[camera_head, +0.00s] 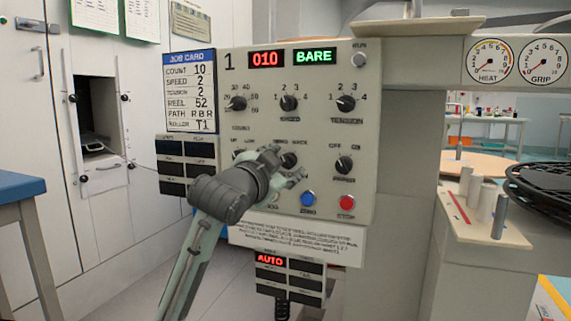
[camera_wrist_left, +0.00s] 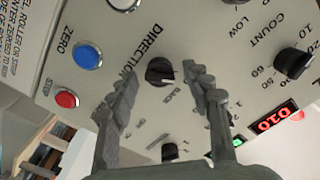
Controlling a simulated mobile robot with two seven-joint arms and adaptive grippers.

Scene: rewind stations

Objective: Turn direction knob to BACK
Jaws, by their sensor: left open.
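The direction knob (camera_head: 288,160) is a black round knob on the pale control panel (camera_head: 330,215), partly hidden by my gripper in the head view. In the left wrist view the knob (camera_wrist_left: 160,71) sits beside the word DIRECTION. A light mark shows at its lower right side, on the side of the small BACK label (camera_wrist_left: 178,97); I cannot tell its exact setting. My left gripper (camera_head: 285,167) is in front of the panel at the knob. In the left wrist view its open fingers (camera_wrist_left: 162,73) are on either side of the knob, with no clear contact. My right gripper is not in view.
The count knob (camera_head: 237,103), speed knob (camera_head: 289,103), tension knob (camera_head: 345,103) and power knob (camera_head: 344,164) surround it. A blue ZERO button (camera_head: 307,198) and red STOP button (camera_head: 346,202) are just below. The displays (camera_head: 290,58) read 010 and BARE.

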